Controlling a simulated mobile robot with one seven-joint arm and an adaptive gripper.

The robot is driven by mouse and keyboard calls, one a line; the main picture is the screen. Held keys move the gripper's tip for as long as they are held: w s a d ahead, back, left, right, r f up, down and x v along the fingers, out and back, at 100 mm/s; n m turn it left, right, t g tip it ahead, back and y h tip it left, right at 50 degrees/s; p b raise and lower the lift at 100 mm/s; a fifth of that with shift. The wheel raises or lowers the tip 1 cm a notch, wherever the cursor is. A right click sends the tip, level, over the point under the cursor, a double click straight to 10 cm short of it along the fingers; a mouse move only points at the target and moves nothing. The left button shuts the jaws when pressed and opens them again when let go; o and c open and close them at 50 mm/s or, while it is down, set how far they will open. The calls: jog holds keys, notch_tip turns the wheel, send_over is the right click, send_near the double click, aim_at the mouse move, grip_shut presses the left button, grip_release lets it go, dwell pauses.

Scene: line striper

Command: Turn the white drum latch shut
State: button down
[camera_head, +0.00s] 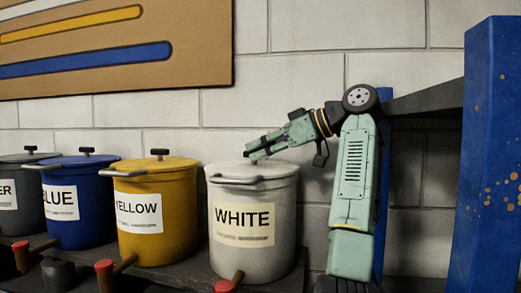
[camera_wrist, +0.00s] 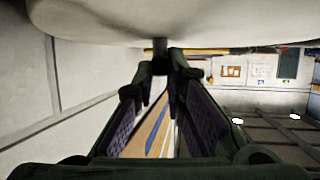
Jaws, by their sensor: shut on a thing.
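The white drum (camera_head: 243,222), labelled WHITE, stands upright at the right end of the row with its pale lid on. A grey bar (camera_head: 236,181) sits at its front rim. My gripper (camera_head: 251,157) reaches in from the right, low over the lid top. In the wrist view my fingertips (camera_wrist: 162,66) close on the dark latch (camera_wrist: 159,46), whose short post meets the pale lid (camera_wrist: 190,22). The fingers hide most of the latch, so its turn angle cannot be told. In the head view the gripper covers it.
Yellow (camera_head: 156,212), blue (camera_head: 76,205) and grey (camera_head: 19,196) drums stand to the left, each with a dark lid handle. Red-tipped pieces (camera_head: 104,266) stick up in front. A blue upright (camera_head: 490,150) stands at right. A block wall is close behind.

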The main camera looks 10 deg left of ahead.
jog(key=shift+n+g, duration=0.4)
jog(key=shift+g, duration=0.1)
jog(key=c, duration=1.6)
grip_release()
jog(key=shift+c, duration=0.2)
jog(key=shift+m+t, duration=0.3)
jog(key=shift+t, duration=0.1)
